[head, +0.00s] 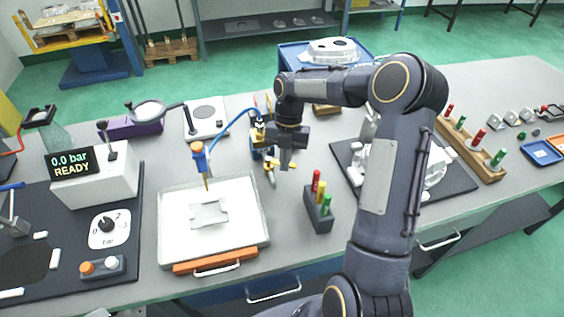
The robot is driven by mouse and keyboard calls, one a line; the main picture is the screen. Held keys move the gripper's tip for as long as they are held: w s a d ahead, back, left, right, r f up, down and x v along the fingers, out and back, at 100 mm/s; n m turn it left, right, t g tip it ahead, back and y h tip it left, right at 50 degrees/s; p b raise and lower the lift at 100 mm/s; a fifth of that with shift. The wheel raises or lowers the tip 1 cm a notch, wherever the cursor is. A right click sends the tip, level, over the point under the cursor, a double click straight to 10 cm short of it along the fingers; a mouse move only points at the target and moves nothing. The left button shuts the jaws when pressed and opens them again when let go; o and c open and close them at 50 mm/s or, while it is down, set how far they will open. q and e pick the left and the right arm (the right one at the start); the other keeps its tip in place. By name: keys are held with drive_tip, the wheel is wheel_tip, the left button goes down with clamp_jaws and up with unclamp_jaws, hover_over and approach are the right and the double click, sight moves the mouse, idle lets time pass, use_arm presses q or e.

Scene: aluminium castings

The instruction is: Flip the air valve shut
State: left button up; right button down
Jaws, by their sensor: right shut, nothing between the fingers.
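My right gripper (286,164) hangs pointing down over the middle of the bench, its jaws shut and empty. Just left of it and partly behind it stands a small blue, black and yellow fitting (259,136). A blue hose (228,124) curves from there to a blue-and-orange tool (200,158) standing over a white tray. A white box (96,184) at the left carries a black lever (112,150) standing up on top. Its display (72,164) reads 0.0 bar READY. I cannot tell for certain which part is the air valve. My left gripper is out of view.
A white tray (163,245) with a pale casting (209,211) lies left of the gripper. A dark block (317,215) with coloured-handled pegs stands to its front right. A pressure dial (107,226) and a button box (101,267) are at the left. My right arm hides part of a black mat (457,181).

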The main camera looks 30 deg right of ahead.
drive_tip(key=shift+w+d, duration=0.8)
drive_tip(key=shift+d, duration=0.05)
drive_tip(key=shift+w+d, duration=0.1)
drive_tip(key=shift+w, duration=0.1)
idle(0.4)
